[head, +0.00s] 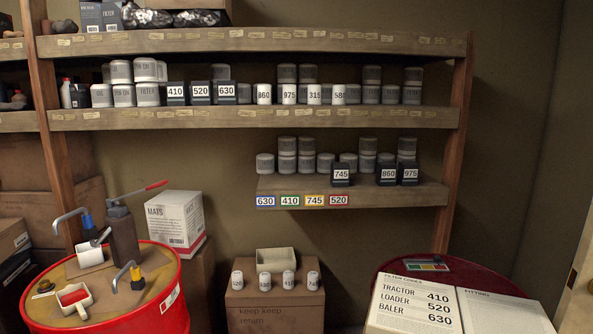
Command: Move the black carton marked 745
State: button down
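The black carton marked 745 (341,179) stands upright near the front edge of the short lower shelf (425,196), its white label facing me. Grey filter cans stand behind it and to its left. Two more black cartons, marked 860 (387,181) and 975 (409,181), stand to its right with a gap between. On the shelf's front edge are tags 630, 410, 745 (314,201) and 520; the 745 tag is left of and below the carton. My gripper is not in view.
The upper shelf (420,116) holds black cartons 410, 520 and 630 and white cans. Below, a cardboard box (275,312) holds a tray (276,261) and several small cans. A red drum (110,318) with pumps stands left; another, right, bears an open code booklet (432,308).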

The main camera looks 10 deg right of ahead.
aim_at(340, 172)
jog(key=i+j+u, duration=0.3)
jog(key=i+j, duration=0.2)
jog(key=i+j+u, duration=0.3)
jog(key=i+j, duration=0.25)
jog(key=i+l+u, duration=0.3)
jog(key=i+l, duration=0.15)
jog(key=i, duration=0.15)
jog(key=i+l+u, duration=0.25)
jog(key=i+l, duration=0.3)
